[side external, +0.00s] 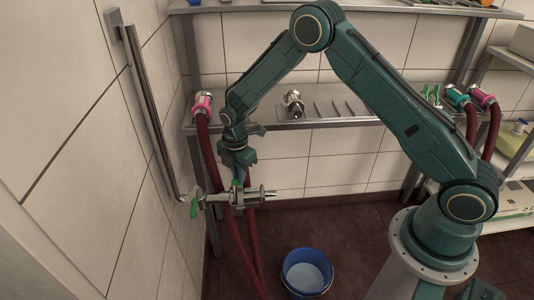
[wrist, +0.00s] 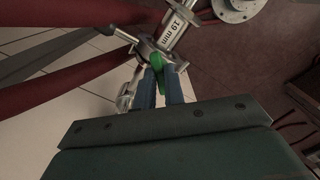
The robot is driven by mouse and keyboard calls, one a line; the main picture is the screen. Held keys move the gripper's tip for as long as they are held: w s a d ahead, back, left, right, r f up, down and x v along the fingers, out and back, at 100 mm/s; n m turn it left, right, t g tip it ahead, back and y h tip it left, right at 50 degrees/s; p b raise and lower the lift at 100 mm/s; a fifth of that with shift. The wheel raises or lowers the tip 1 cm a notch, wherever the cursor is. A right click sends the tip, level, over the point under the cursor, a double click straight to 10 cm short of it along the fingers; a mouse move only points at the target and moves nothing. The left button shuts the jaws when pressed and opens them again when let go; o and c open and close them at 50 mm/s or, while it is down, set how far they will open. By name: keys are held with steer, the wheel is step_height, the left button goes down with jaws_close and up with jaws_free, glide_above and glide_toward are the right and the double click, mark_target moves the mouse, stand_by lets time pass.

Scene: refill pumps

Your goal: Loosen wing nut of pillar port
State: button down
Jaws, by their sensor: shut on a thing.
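The metal port fitting (side external: 255,195) extends to the right from the lower end of the wall pipe. My gripper (side external: 237,178) reaches down onto it from above. In the wrist view, the blue fingers of my gripper (wrist: 161,88) are shut on a green wing nut (wrist: 157,62), which sits against the metal fitting (wrist: 145,48). A small green part of it shows below the gripper in the side view. Another green handle (side external: 195,207) is at the left end of the fitting, near the wall. A metal piece marked "19 mm" (wrist: 177,27) lies just beyond the nut.
Dark red hoses (side external: 206,155) hang close behind the fitting. A blue bucket (side external: 307,272) stands on the floor to the lower right. A steel shelf (side external: 330,121) with a metal fitting (side external: 293,104) runs behind. The steel wall pipe (side external: 152,120) is at left.

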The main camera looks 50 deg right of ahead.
steer(key=n, duration=0.4)
steer(key=shift+w+r+n, duration=0.1)
steer(key=shift+n, duration=0.2)
steer(key=n, duration=0.4)
stand_by(0.3)
steer(key=c, duration=1.5)
jaws_free()
